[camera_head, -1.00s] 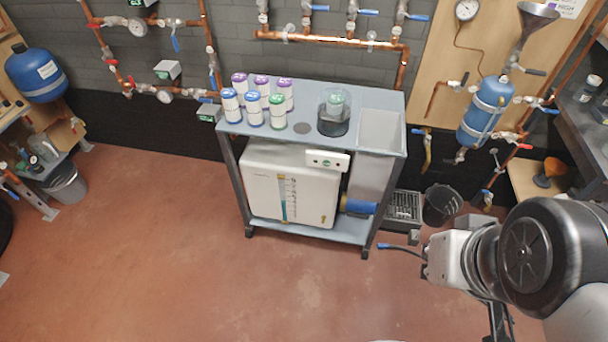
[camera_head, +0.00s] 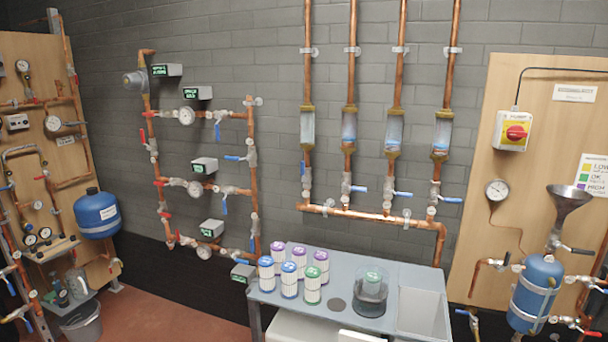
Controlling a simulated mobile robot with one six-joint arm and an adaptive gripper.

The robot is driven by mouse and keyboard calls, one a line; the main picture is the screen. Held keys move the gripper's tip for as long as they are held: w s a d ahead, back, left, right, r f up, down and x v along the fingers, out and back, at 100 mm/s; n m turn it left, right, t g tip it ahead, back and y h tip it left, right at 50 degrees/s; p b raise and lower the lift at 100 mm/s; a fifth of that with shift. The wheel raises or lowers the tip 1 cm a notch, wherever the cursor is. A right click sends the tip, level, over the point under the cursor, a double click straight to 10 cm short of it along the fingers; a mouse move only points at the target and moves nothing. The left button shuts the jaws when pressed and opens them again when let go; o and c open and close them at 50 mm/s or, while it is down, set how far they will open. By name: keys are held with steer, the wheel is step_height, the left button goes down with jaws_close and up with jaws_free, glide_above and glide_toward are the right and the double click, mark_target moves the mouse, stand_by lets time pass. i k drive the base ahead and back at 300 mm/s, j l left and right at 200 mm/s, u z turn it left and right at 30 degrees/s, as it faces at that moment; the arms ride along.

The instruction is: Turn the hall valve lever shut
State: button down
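A copper pipe rack (camera_head: 252,180) is on the grey wall left of centre, with several valves along its rungs. Blue levers show on its right side: an upper one (camera_head: 217,130) hanging down, one (camera_head: 234,158) lying roughly level, a lower one (camera_head: 224,205) hanging down, and one (camera_head: 252,242) near the bottom. Red levers, such as one (camera_head: 143,136), are on its left side. Small boxes with green displays (camera_head: 199,92) sit by the rungs. Their text is too small to read, so I cannot tell which lever is the hall one. My gripper is not in view.
A grey cart (camera_head: 335,318) with several canisters (camera_head: 289,280) stands in front of the wall, right of the rack. A blue tank (camera_head: 97,213) is at the left, a bin (camera_head: 82,323) below it. Red floor (camera_head: 170,300) is clear left of the cart.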

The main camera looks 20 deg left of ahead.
mark_target(304, 180)
steer(key=i+j, duration=0.2)
steer(key=j, duration=0.2)
steer(key=i+j, duration=0.2)
steer(key=j, duration=0.15)
steer(key=i+j, duration=0.2)
steer(key=j, duration=0.2)
steer(key=i+j, duration=0.2)
steer(key=j, duration=0.15)
steer(key=i+j, duration=0.2)
steer(key=j, duration=0.2)
steer(key=i+j, duration=0.2)
steer(key=j, duration=0.2)
steer(key=i+j, duration=0.2)
steer(key=j, duration=0.15)
steer(key=z, duration=0.05)
